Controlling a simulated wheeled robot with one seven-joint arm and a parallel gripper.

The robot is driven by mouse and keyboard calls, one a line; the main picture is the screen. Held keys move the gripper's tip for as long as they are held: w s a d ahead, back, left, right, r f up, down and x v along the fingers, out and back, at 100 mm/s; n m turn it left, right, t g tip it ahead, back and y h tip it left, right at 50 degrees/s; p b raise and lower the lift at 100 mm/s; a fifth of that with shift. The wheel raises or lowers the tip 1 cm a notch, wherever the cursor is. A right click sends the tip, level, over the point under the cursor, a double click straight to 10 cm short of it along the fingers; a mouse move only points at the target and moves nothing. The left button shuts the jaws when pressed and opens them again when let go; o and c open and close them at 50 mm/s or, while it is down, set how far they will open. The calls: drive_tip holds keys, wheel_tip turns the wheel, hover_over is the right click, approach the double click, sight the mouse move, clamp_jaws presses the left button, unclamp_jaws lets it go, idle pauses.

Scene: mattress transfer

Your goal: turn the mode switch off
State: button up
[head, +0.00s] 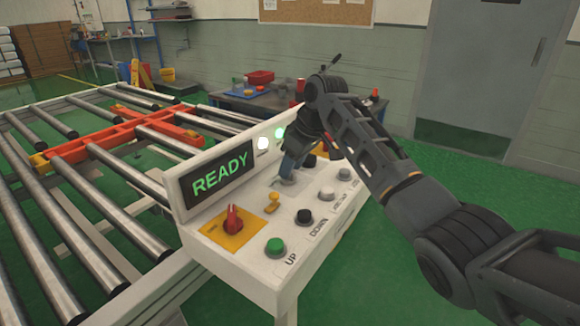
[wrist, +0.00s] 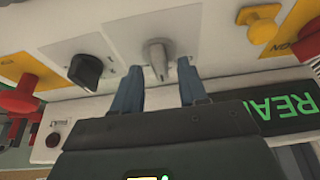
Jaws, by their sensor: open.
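A grey selector knob (wrist: 157,58) sits on a light plate on the control panel, its narrow tip towards my gripper in the wrist view. No label on it is readable, so I cannot confirm that it is the mode switch. My gripper (wrist: 158,72) is open, with one blue finger on each side of this knob. Contact between fingers and knob cannot be told. In the head view my gripper (head: 289,165) is low over the middle of the panel and largely hides the knob. A black rotary knob (wrist: 86,69) is beside it in the wrist view.
The white panel (head: 248,262) also carries a red knob (head: 233,219) on a yellow plate, a yellow switch (head: 272,202), a green UP button (head: 275,246) and a black DOWN button (head: 304,215). A display (head: 221,173) behind reads READY. A roller conveyor (head: 95,205) lies left.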

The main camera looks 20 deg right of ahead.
drive_tip(key=shift+w+a+f, duration=0.15)
drive_tip(key=shift+f, duration=0.5)
clamp_jaws()
